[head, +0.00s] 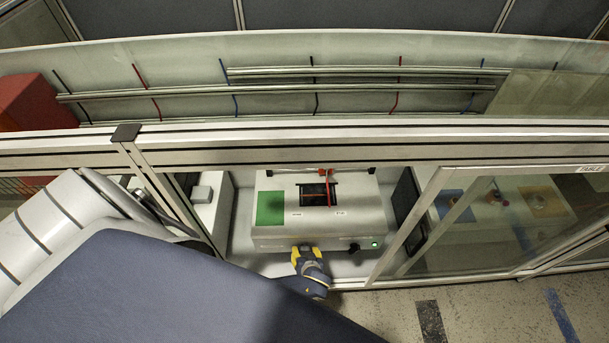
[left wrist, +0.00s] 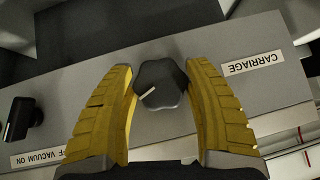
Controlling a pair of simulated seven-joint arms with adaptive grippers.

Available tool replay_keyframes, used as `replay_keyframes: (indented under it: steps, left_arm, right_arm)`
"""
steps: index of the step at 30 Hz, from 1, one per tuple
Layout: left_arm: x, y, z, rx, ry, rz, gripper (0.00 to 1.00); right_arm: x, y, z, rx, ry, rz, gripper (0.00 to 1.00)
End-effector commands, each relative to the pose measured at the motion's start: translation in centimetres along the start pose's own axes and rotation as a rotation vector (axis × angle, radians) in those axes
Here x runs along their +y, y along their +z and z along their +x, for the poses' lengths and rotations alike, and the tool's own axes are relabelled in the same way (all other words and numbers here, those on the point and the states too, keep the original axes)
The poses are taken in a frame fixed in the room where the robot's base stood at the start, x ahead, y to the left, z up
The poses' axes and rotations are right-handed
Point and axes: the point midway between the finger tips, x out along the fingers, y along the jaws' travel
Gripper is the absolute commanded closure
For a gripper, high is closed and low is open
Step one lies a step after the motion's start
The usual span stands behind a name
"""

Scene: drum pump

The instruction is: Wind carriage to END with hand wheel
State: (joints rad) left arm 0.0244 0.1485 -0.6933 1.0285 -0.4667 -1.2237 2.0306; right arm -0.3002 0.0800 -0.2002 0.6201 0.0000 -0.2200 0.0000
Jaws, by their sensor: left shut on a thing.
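The hand wheel (left wrist: 160,86) is a dark lobed knob with a white pointer line, on the grey front panel beside a CARRIAGE label (left wrist: 254,64). My left gripper (head: 306,250) has its yellow fingers on both sides of the wheel in the left wrist view (left wrist: 162,70) and is shut on it. In the head view the gripper hides the wheel. The carriage (head: 318,194) seems to be the dark piece in the window on top of the pale machine (head: 270,237). Small labels flank the window, too small to read surely. My right gripper is not in view.
Another black knob (left wrist: 20,118) sits by a VACUUM ON label; a lit green switch (head: 375,243) is at the panel's right. A green patch (head: 270,208) is on the machine's top left. Metal frame posts and a glass door (head: 500,225) bound the opening.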

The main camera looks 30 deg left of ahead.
Motion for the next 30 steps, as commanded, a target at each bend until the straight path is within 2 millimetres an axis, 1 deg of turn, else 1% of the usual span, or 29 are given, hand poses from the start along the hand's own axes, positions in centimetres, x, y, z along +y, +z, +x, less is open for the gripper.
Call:
replay_keyframes:
  steps: [1, 5, 18, 30]
  left_arm:
    - [0.38, -0.27, -0.05, 0.001, -0.008, 0.004, 0.76]
    - [0.29, -0.26, -0.01, 0.0, -0.049, 0.045, 0.76]
    - [0.07, -0.18, 0.12, -0.003, -0.266, 0.265, 0.76]
    - [-0.04, -0.1, 0.04, -0.002, -0.305, 0.308, 0.77]
  right_arm:
    - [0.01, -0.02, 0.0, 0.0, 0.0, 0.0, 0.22]
    - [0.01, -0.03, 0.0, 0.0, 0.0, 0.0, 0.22]
    - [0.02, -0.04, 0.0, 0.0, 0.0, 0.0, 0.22]
    - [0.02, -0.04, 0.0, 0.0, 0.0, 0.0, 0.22]
